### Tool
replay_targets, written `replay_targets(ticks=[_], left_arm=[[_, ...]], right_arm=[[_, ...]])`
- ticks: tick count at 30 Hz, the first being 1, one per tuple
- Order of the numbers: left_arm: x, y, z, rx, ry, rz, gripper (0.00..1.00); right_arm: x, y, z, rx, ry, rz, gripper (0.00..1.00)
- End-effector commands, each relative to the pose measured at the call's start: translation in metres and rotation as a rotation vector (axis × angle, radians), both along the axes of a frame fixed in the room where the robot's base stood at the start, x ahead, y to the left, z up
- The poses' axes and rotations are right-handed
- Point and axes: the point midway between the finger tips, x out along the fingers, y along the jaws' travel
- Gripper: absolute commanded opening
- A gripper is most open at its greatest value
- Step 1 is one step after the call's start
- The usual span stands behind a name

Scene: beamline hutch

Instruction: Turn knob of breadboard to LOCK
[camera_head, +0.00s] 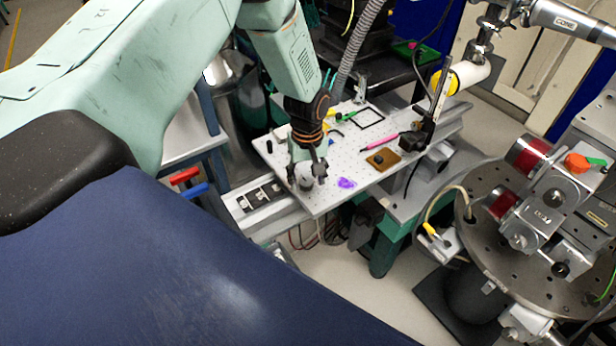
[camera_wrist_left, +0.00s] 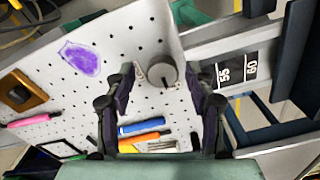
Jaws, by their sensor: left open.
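The breadboard (camera_head: 330,190) is a white perforated plate in the middle of the head view; it also fills the left and middle of the left wrist view (camera_wrist_left: 115,30). Its round grey knob (camera_wrist_left: 162,70) stands near the board's edge. My left gripper (camera_wrist_left: 160,86) is open, with one finger on each side of the knob; I cannot tell whether either finger touches it. In the head view my left gripper (camera_head: 308,174) is over the near corner of the board and partly hides the knob. No LOCK lettering is readable. My right gripper is not in view.
A purple patch (camera_wrist_left: 80,58), a brown square block (camera_head: 382,159), a pink pen (camera_head: 378,143) and a blue-handled tool (camera_wrist_left: 142,126) lie on the board. Black plates marked 55 and 60 (camera_wrist_left: 238,66) sit beside it. A round metal stage (camera_head: 490,235) stands at right.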

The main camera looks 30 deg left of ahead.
Motion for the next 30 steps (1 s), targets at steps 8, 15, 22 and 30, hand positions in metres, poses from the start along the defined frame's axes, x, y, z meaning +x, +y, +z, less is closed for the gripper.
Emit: replay_targets(ticks=[8,15,22,30], left_arm=[[0.0021,0.0003,-0.0022,0.000,0.000,0.000,0.55],[0.0027,0.0001,-0.0021,0.000,0.000,0.000,0.36],[0.0032,0.0000,-0.0020,0.000,-0.001,0.000,0.17],[0.0042,0.0003,-0.0008,0.000,-0.004,0.000,0.01]], right_arm=[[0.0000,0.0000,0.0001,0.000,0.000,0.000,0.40],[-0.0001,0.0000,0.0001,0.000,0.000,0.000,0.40],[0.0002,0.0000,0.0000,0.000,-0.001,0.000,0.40],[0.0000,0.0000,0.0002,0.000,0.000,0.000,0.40]])
